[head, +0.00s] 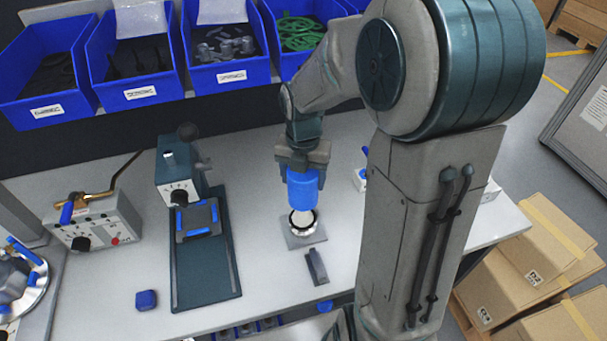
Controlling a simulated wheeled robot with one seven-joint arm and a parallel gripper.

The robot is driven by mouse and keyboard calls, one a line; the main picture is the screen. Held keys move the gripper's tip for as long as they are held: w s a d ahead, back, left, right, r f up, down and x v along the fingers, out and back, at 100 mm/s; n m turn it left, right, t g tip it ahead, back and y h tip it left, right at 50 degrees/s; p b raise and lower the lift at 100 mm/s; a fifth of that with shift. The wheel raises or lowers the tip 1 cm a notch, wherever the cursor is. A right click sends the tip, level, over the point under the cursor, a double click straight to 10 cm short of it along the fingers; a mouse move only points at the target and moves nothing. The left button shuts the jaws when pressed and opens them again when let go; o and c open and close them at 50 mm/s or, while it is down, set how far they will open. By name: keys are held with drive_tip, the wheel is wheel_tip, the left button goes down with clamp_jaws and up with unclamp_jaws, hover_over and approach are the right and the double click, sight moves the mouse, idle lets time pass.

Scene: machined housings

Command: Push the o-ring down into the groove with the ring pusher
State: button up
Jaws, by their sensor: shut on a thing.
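My gripper (303,160) points down over the bench and is shut on the blue ring pusher (302,190). The pusher is upright, and a pale part shows below its blue body. Its lower end is over a small round housing (304,232) on a grey square plate (292,241). A dark ring (313,224), which looks like the o-ring, shows around the housing's top. The pusher's lower end overlaps the ring in this view. I cannot tell whether they touch or how deep the ring sits. The groove is too small to make out.
A dark block (316,266) lies just in front of the plate. A dark green press-like fixture (205,255) stands to the left, with a small blue block (146,300) near it. A control box (95,225) is farther left. Blue parts bins (140,92) line the back.

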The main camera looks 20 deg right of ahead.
drive_tip(key=shift+f+b, duration=1.3)
drive_tip(key=shift+f, duration=0.85)
drive_tip(key=shift+f+b, duration=1.4)
drive_tip(key=shift+f, duration=1.35)
drive_tip(key=shift+r, duration=0.1)
drive_tip(key=shift+r+p, duration=4.15)
drive_tip(key=shift+r, duration=0.25)
drive_tip(key=shift+r+p, duration=0.6)
drive_tip(key=shift+r, duration=0.9)
